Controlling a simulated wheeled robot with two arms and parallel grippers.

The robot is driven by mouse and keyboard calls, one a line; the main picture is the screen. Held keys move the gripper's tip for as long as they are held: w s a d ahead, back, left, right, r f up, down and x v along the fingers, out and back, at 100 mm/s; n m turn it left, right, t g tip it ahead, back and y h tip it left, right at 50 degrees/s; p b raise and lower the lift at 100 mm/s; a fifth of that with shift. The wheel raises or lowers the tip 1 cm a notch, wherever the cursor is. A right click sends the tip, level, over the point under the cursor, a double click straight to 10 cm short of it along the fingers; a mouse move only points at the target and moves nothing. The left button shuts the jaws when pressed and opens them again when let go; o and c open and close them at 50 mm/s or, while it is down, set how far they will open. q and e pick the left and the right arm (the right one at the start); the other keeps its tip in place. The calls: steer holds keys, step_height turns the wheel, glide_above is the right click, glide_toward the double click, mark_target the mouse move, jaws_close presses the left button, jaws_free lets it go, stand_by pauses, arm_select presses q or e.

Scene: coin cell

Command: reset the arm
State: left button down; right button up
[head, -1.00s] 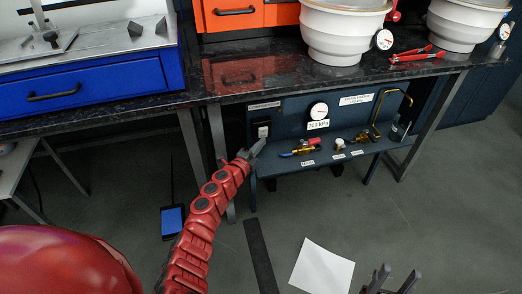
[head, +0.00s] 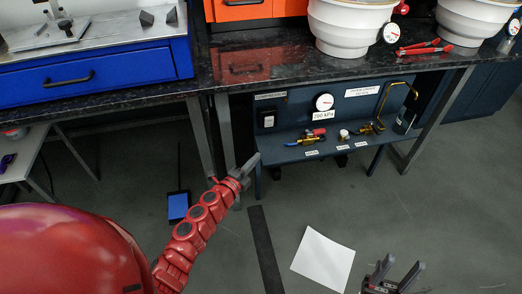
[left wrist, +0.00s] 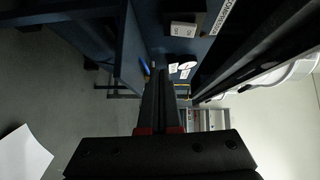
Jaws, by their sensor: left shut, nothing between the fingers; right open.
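My left arm is red and reaches in from the lower left of the head view. Its gripper (head: 246,168) is shut and empty, in front of the left end of the dark blue panel shelf (head: 290,153) and apart from it. In the left wrist view the shut fingers (left wrist: 158,98) point toward the blue panel. My right gripper (head: 392,278) shows at the lower right of the head view, open and empty above the floor.
Above is a black countertop (head: 290,78) with white vessels (head: 345,28) and red pliers (head: 424,48). A white sheet (head: 323,259) lies on the open grey floor.

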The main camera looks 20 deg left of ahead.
arm_select(q)
steer(key=shift+s, duration=0.35)
